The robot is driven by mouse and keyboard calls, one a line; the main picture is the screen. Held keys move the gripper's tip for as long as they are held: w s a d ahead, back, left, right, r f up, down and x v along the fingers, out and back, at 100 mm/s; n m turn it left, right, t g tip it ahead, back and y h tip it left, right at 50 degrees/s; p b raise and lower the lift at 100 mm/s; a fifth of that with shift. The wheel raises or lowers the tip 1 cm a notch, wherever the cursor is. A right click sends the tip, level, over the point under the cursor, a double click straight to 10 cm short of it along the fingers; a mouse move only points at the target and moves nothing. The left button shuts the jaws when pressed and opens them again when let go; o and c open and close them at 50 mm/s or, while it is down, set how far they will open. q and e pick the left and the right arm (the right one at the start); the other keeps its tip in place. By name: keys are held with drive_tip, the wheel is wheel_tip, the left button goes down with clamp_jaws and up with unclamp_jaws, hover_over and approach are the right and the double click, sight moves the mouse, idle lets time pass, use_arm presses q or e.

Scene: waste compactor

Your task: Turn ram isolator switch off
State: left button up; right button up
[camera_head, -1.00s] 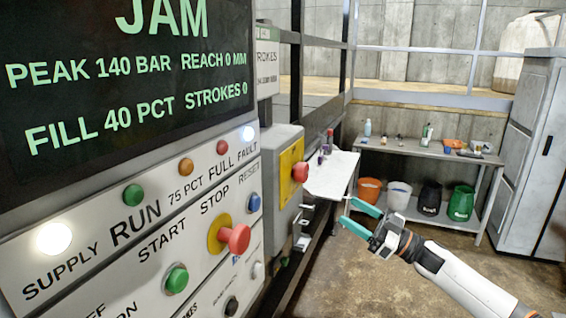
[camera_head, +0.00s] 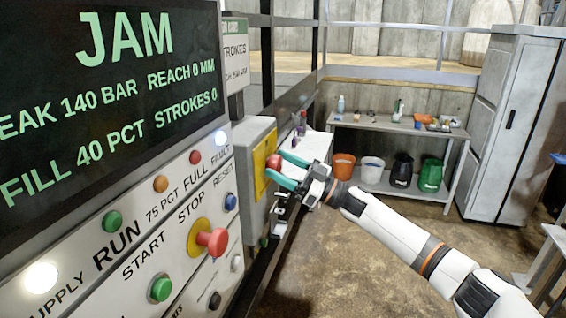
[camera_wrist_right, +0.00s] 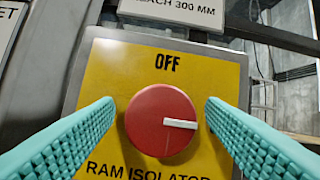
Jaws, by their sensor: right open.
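The ram isolator switch is a round red knob (camera_wrist_right: 161,120) on a yellow plate (camera_wrist_right: 205,65) marked OFF at the top and RAM ISOLATOR below. Its white pointer line points right, not up to OFF. In the head view the red knob (camera_head: 273,162) shows on the yellow plate at the side of a grey box (camera_head: 252,139). My right gripper (camera_head: 284,170) is open, its teal fingers at the knob. In the right wrist view the fingers (camera_wrist_right: 160,125) stand left and right of the knob, with gaps on both sides. My left gripper is not in view.
The control panel (camera_head: 150,235) at the left carries a red stop button (camera_head: 213,241), a green start button (camera_head: 160,289) and lamps. Its screen (camera_head: 90,90) reads JAM. A bench (camera_head: 395,126) with buckets and a grey cabinet (camera_head: 510,120) stand behind. The floor between is clear.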

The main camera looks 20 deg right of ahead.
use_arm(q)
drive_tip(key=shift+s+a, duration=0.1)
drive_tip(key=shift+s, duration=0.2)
use_arm(e)
drive_tip(key=shift+w+a, duration=0.1)
